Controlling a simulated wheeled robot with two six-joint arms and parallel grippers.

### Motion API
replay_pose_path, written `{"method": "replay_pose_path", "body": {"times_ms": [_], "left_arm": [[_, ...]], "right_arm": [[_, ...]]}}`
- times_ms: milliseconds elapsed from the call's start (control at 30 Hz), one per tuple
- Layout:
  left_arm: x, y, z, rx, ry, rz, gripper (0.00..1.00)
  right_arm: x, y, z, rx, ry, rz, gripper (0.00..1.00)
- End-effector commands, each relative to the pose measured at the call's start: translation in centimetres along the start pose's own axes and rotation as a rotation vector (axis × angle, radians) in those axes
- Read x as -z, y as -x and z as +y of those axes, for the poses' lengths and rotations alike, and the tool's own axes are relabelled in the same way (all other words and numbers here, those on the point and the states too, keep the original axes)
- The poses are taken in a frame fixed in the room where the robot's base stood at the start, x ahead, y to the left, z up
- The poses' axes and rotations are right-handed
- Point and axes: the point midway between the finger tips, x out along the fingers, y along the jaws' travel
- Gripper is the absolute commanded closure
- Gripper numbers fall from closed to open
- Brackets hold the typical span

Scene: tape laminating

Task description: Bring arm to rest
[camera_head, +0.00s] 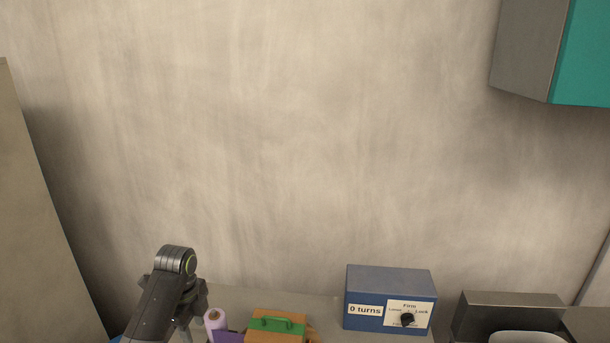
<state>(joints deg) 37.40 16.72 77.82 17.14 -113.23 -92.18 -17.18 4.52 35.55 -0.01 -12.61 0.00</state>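My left arm rises from the bottom left edge, with a dark grey wrist joint at its top. My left gripper (187,328) points down beyond the arm, mostly hidden by it and cut by the lower edge. I cannot tell whether it is open or shut. My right gripper is not in view.
A blue box (390,285) reading "0 turns" has a black dial. A grey metal box (508,308) is right of it. A teal-fronted cabinet (580,50) hangs upper right.

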Motion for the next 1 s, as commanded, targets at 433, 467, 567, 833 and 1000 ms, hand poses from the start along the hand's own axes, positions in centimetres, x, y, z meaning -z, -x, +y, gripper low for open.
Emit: {"method": "replay_pose_path", "body": {"times_ms": [433,467,567,833,1000], "left_arm": [[1.8,-9.6,15.3,0.133,0.721,-0.011,0.59],[1.9,-9.9,16.4,0.143,0.773,-0.008,0.59],[2.4,-10.3,20.2,0.179,0.946,0.004,0.59],[3.4,-9.0,28.8,0.273,1.366,0.047,0.59],[3.7,-7.6,32.1,0.316,1.539,0.072,0.59]], "right_arm": [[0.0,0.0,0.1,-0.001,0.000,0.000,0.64],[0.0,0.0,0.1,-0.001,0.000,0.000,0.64],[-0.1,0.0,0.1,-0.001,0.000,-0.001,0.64],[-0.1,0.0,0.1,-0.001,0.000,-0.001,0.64],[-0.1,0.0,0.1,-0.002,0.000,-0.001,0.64]]}}
